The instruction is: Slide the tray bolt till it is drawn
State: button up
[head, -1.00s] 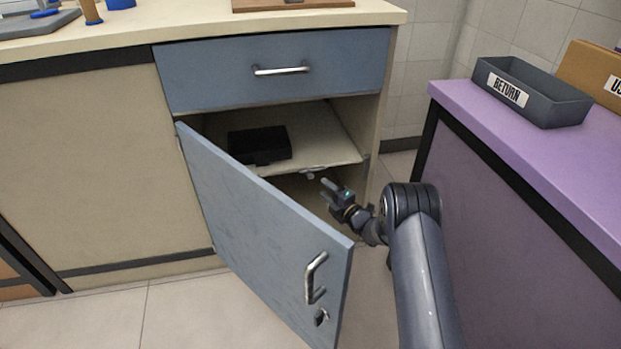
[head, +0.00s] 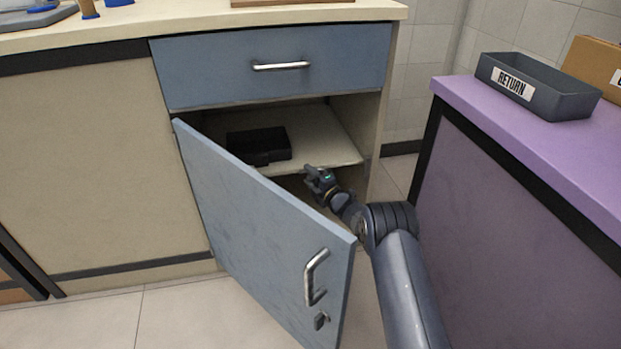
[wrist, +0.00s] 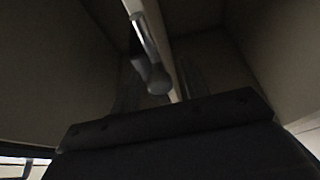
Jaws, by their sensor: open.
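The pale tray or shelf (head: 325,135) spans the inside of the open cabinet. In the wrist view the tray bolt (wrist: 146,28) is a metal rod along the pale front edge, with a round grey knob (wrist: 158,82) hanging from it. In the head view my gripper hides most of the bolt. My gripper (head: 312,174) is open at the front edge of the tray, right of the door. In the wrist view its dim fingers appear on either side of the knob. The dark picture does not show whether they touch it.
The blue door (head: 265,230) stands open to the left of my arm. A black box (head: 258,144) lies on the tray. A blue drawer (head: 275,70) is above. A purple counter (head: 520,150) with a grey RETURN bin (head: 540,88) stands at right.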

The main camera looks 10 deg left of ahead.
jog(key=c, duration=0.9)
jog(key=shift+a, duration=0.15)
grip_shut()
jog(key=o, duration=0.9)
grip_release()
jog(key=shift+s, duration=0.1)
jog(key=p+v, duration=0.4)
jog(key=v, duration=0.6)
jog(key=shift+s+d, duration=0.2)
jog(key=shift+d, duration=0.1)
